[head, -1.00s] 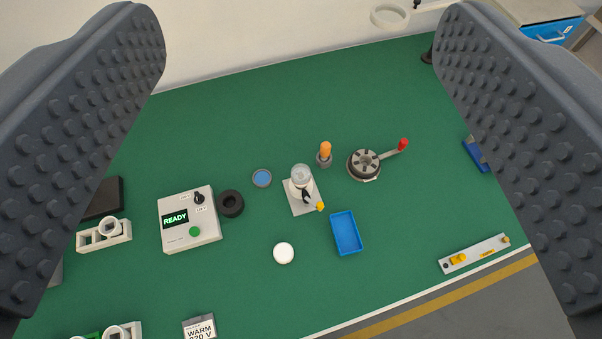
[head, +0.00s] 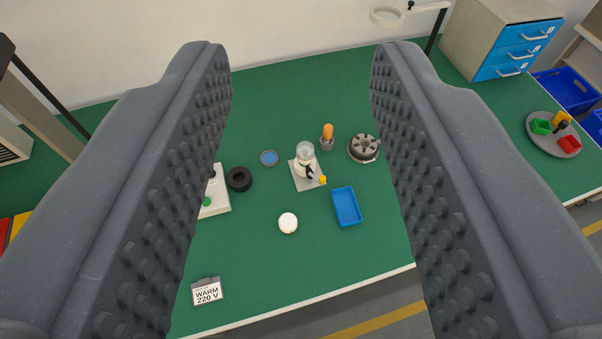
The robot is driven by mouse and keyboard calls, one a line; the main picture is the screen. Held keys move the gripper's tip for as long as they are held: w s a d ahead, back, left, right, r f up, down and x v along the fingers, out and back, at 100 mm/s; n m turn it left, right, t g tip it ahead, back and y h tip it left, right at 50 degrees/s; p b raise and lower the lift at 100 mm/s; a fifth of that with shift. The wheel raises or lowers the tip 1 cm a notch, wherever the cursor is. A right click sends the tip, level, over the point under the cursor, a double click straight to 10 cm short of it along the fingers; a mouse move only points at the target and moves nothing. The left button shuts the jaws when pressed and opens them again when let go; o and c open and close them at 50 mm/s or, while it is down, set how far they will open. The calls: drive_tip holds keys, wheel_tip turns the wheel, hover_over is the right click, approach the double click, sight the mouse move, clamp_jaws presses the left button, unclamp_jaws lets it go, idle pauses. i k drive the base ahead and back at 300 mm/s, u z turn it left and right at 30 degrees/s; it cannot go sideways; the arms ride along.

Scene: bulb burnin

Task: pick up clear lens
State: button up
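A clear, see-through round piece (head: 305,150) sits upright on top of a small fixture with a pale base plate (head: 303,184) and a yellow-tipped lever, mid-table. It looks like the clear lens, but it is too small to be sure. A blue round disc in a dark ring (head: 269,158) lies to its left, and a white round disc (head: 288,222) lies in front. My gripper (head: 300,85) is open and empty; its two studded fingers frame the fixture from well above, touching nothing.
A black ring (head: 239,179), a blue tray (head: 346,206), an orange-tipped tool in a holder (head: 327,137) and a round slotted socket (head: 363,148) stand close around. A control box (head: 217,196) is partly hidden by my left finger. A card reading WARM 220 V (head: 207,291) is in front.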

sight(305, 149)
drive_tip(key=z, duration=0.05)
drive_tip(key=i, duration=0.95)
drive_tip(key=u, duration=0.55)
